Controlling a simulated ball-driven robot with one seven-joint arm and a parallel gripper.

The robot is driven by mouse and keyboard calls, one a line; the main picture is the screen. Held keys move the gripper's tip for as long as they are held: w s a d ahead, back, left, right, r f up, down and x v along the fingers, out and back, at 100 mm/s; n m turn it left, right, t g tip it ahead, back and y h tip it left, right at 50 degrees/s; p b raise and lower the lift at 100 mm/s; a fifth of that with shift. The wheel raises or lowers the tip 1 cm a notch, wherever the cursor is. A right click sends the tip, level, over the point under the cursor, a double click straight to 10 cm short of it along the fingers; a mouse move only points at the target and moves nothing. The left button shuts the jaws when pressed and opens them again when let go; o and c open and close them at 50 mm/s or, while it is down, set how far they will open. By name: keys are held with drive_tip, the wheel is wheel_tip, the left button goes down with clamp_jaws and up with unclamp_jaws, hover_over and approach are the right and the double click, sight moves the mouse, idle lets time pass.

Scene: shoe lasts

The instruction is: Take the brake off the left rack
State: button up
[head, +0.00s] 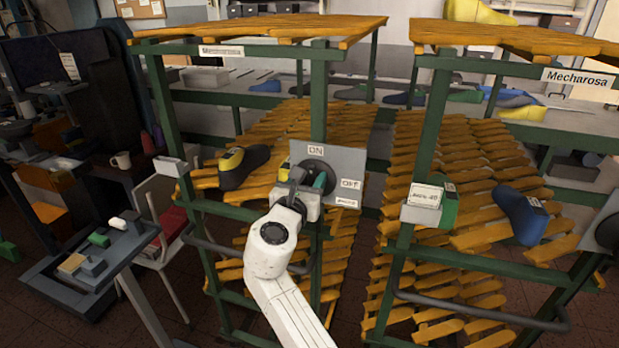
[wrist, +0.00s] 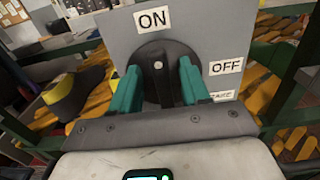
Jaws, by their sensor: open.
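The left rack (head: 319,90) has green posts and orange slatted shelves. A grey brake plate (head: 348,163) is fixed to its front post, with ON at the top, OFF at the right and a third label below, partly hidden in the wrist view. A round black knob (wrist: 158,57) sits on the plate, its raised bar upright, in line with ON. A white dot marks the bar's upper part. My gripper (head: 307,180) is at the plate. In the wrist view its green fingers (wrist: 161,88) are open, one on each side of the bar. Contact with the bar cannot be told.
A yellow and dark shoe last (head: 243,166) lies on the rack's shelf left of the plate. The right rack (head: 428,110) stands close by, with a blue last (head: 520,214) on it. A small grey table (head: 110,265) and white chair (head: 165,205) are at left.

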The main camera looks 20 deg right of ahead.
drive_tip(key=shift+w+d, duration=0.15)
drive_tip(key=shift+d, duration=0.05)
clamp_jaws()
idle(0.4)
